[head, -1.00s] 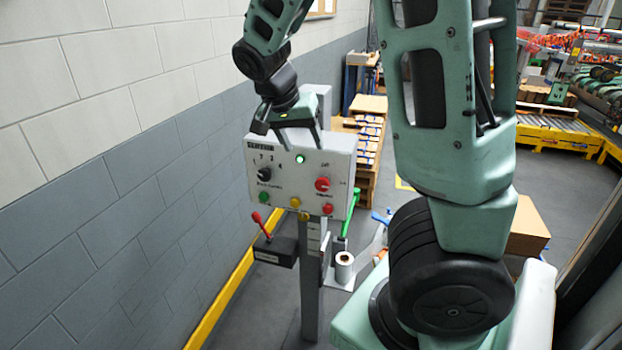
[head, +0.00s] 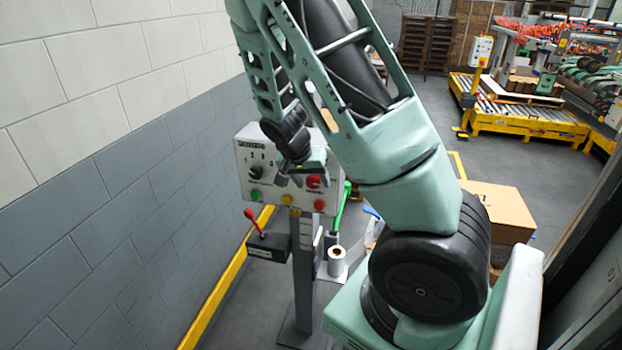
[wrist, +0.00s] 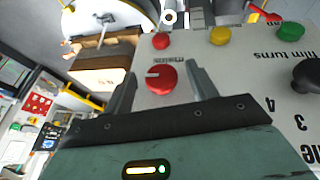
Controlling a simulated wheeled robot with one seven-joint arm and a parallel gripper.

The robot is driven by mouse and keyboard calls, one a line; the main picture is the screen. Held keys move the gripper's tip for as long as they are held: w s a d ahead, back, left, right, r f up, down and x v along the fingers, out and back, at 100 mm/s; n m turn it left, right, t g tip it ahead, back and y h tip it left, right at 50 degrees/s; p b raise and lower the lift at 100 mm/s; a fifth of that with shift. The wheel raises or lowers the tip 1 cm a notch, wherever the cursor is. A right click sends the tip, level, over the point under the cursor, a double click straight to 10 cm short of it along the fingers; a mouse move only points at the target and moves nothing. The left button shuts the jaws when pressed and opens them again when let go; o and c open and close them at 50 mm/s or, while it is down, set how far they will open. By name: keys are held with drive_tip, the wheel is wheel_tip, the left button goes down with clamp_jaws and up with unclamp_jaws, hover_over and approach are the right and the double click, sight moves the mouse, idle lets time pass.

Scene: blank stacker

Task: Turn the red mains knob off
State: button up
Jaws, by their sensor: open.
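The red mains knob (head: 314,182) is on the right side of the grey control panel (head: 243,160). In the wrist view, the knob (wrist: 161,79) lies between the two fingers, beyond their tips, with its pale pointer mark toward the left. My gripper (head: 300,178) is in front of the panel, just left of the knob in the head view, and partly covers the panel face. In the wrist view my gripper (wrist: 160,75) is open and empty, with a finger on each side of the knob. Contact with the knob cannot be told.
Below the knob are a red button (head: 319,205), a yellow button (head: 287,199) and a green button (head: 256,194). A black selector knob (head: 255,172) is at left. The block wall (head: 120,220) runs along the left.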

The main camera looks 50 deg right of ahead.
drive_tip(key=c, duration=1)
drive_tip(key=shift+w, duration=0.1)
drive_tip(key=g+h, duration=0.1)
drive_tip(key=g+p, duration=0.1)
drive_tip(key=g, duration=0.1)
drive_tip(key=shift+w+a+f+n+h, duration=0.1)
drive_tip(key=shift+w+a+n+h, duration=0.1)
drive_tip(key=shift+n+h, duration=0.2)
drive_tip(key=g+h, duration=0.1)
drive_tip(key=g, duration=0.1)
drive_tip(key=n+g+h, duration=0.1)
drive_tip(key=g, duration=0.1)
drive_tip(key=shift+w+f+b, duration=0.2)
drive_tip(key=shift+f+b, duration=0.15)
drive_tip(key=shift+b, duration=0.05)
drive_tip(key=g+h+b, duration=0.1)
drive_tip(key=g+b, duration=0.1)
drive_tip(key=f+n+g+h+b, duration=0.1)
drive_tip(key=g, duration=0.1)
drive_tip(key=shift+w+a+n+h+b, duration=0.1)
drive_tip(key=shift+w+n+h+b, duration=0.05)
drive_tip(key=shift+n+h+b, duration=0.2)
drive_tip(key=shift+n+g+h+b, duration=0.65)
drive_tip(key=shift+g+h+b, duration=0.6)
drive_tip(key=shift+g+b, duration=0.2)
drive_tip(key=shift+h, duration=0.3)
